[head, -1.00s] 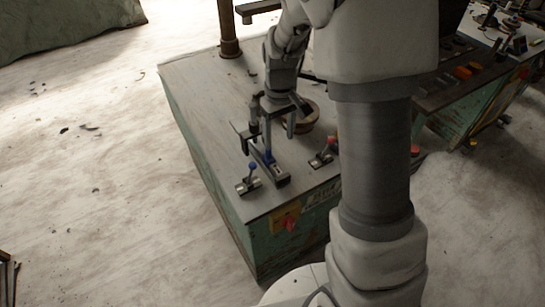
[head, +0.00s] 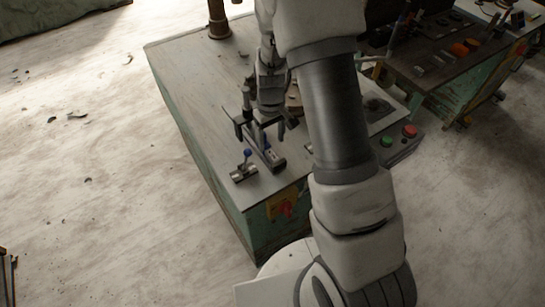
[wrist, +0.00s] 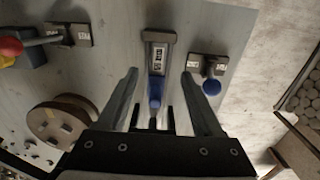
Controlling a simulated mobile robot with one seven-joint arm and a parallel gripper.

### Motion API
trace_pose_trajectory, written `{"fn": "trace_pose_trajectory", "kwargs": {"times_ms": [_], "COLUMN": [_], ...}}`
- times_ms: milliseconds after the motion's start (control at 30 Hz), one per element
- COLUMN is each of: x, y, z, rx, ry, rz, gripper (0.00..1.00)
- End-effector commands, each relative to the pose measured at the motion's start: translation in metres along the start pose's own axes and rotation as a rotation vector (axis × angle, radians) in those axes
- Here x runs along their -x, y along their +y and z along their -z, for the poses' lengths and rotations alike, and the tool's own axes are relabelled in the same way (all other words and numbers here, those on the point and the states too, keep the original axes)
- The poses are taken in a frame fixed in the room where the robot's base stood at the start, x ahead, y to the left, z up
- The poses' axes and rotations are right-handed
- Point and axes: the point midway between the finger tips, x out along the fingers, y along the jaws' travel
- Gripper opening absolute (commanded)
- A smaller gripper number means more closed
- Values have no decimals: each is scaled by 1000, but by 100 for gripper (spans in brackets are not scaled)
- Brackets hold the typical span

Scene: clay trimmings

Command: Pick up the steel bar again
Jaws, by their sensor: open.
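My gripper (head: 261,137) is open and points down over the near part of the bench top. In the wrist view its two fingers (wrist: 160,78) are spread to either side of a narrow grey bar-like piece (wrist: 157,55) with a pale label and a blue part at its lower end. The same piece (head: 270,157) shows below the fingers in the head view. I cannot tell whether it is the steel bar itself or a holder for it. Nothing is visibly gripped. My gripper body hides what lies behind the fingers.
A blue-knobbed clamp (wrist: 210,68) stands close to the right finger. A button box (head: 398,145) is at right.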

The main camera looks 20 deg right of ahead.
Motion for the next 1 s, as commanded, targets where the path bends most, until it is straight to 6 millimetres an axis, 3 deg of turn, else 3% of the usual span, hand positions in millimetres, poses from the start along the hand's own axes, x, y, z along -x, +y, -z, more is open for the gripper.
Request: {"fn": "trace_pose_trajectory", "kwargs": {"times_ms": [267, 633, 933, 1000], "x": [-19, -62, -66, -66], "y": [0, 3, 3, 3], "z": [0, 3, 3, 3], "rx": [0, 0, 1, 1], "ry": [-2, -1, 0, 0], "rz": [0, 1, 0, 0], "gripper": [68, 68, 68, 57]}}
